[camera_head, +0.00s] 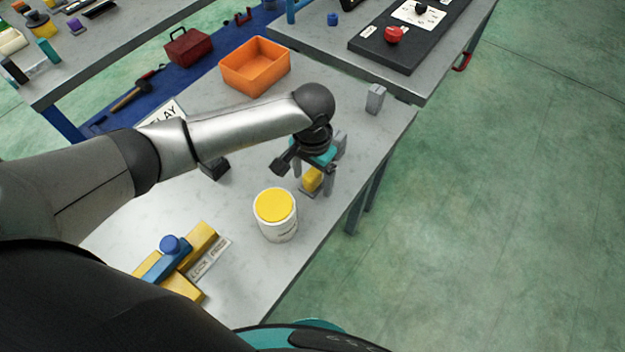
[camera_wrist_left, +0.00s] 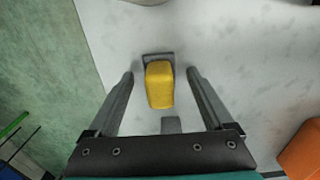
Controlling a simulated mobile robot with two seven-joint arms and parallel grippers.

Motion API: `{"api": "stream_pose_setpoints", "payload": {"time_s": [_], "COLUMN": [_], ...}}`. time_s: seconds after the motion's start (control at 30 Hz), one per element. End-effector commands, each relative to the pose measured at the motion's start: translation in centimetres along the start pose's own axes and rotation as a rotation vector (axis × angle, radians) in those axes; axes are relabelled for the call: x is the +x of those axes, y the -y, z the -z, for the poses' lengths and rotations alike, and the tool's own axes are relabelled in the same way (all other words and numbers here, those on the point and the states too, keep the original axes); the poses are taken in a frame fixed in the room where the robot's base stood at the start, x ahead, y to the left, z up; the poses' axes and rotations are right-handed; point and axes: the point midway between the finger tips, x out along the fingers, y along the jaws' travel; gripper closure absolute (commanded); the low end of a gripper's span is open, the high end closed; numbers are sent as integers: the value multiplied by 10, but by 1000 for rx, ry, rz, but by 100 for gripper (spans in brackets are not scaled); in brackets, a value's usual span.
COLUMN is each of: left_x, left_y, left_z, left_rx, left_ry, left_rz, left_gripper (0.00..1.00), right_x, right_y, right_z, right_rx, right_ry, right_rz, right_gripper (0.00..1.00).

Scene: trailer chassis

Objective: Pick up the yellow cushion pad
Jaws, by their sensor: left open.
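The yellow cushion pad (camera_head: 312,180) is a small block on a grey base on the table, partly hidden by my left gripper in the head view. It also shows in the left wrist view (camera_wrist_left: 160,85), standing between the two fingers with a gap on each side. My left gripper (camera_wrist_left: 160,80) is open above the pad, its fingers reaching down on either side; it also shows in the head view (camera_head: 312,188). I cannot see it touching the pad. My right gripper is not in view.
A white tub with a yellow lid (camera_head: 275,222) stands close to the gripper. An orange bin (camera_head: 255,66), a grey block (camera_head: 375,98) and a lock-pins fixture (camera_head: 180,262) are also on the table (camera_head: 330,120). The table's right edge is near.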

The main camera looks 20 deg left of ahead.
Motion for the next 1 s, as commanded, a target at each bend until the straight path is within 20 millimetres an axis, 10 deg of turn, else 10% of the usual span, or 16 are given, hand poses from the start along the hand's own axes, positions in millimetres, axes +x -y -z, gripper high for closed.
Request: {"api": "stream_pose_setpoints", "payload": {"time_s": [0.27, 1.0], "left_x": [4, 4], "left_y": [0, 0], "left_z": [0, 0], "left_rx": [1, 1], "left_ry": [-1, -1], "left_rz": [0, 0], "left_gripper": [15, 97], "right_x": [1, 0], "right_y": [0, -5], "right_z": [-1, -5], "right_rx": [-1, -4], "right_ry": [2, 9], "right_rz": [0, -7], "right_gripper": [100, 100]}}
